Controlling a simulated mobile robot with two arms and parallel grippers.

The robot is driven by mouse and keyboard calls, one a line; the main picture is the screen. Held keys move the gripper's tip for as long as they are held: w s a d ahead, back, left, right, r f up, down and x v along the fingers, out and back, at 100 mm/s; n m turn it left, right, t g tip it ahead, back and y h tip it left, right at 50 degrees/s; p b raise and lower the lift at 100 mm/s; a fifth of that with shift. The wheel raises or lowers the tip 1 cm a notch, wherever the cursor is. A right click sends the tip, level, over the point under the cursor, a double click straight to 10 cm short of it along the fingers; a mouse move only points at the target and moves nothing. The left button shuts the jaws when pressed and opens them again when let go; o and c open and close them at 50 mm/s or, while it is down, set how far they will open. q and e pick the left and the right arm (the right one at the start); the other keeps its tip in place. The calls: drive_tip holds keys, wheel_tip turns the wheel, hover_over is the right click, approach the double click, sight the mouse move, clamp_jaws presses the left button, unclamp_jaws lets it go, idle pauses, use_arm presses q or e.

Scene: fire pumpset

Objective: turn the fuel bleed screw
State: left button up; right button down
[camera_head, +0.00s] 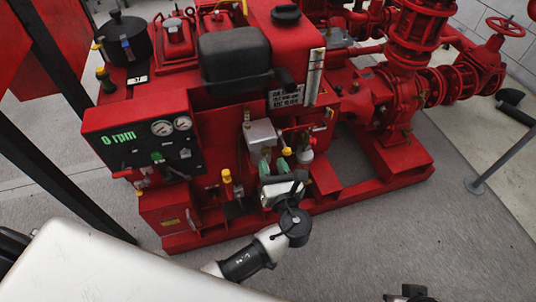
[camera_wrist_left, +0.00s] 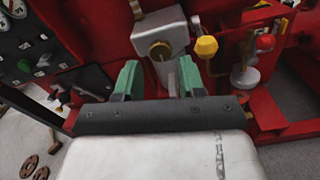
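A round brass screw (camera_wrist_left: 160,50), which looks like the fuel bleed screw, sits on the front of a light grey housing (camera_wrist_left: 158,24) on the red engine. The housing also shows in the head view (camera_head: 260,132); the screw is not clear there. My left gripper (camera_wrist_left: 158,70) is open, its green fingertips apart, one on each side below the screw. Nothing is seen gripped, and I cannot tell whether the fingers touch the housing. In the head view the left gripper (camera_head: 274,165) is just below the housing. A dark part at the bottom edge (camera_head: 410,294) may be my right gripper.
A yellow knob (camera_wrist_left: 206,46) is close to the right finger. A white-and-red fitting (camera_head: 306,156) is to the right of the gripper. A gauge panel (camera_head: 145,140) and a yellow-topped lever (camera_head: 227,177) are to the left. The floor in front is clear.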

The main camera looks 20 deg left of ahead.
sight(267, 153)
use_arm(q)
drive_tip(key=shift+b+x, duration=0.3)
drive_tip(key=shift+x, duration=2.05)
drive_tip(key=shift+c, duration=0.2)
drive_tip(key=c, duration=0.6)
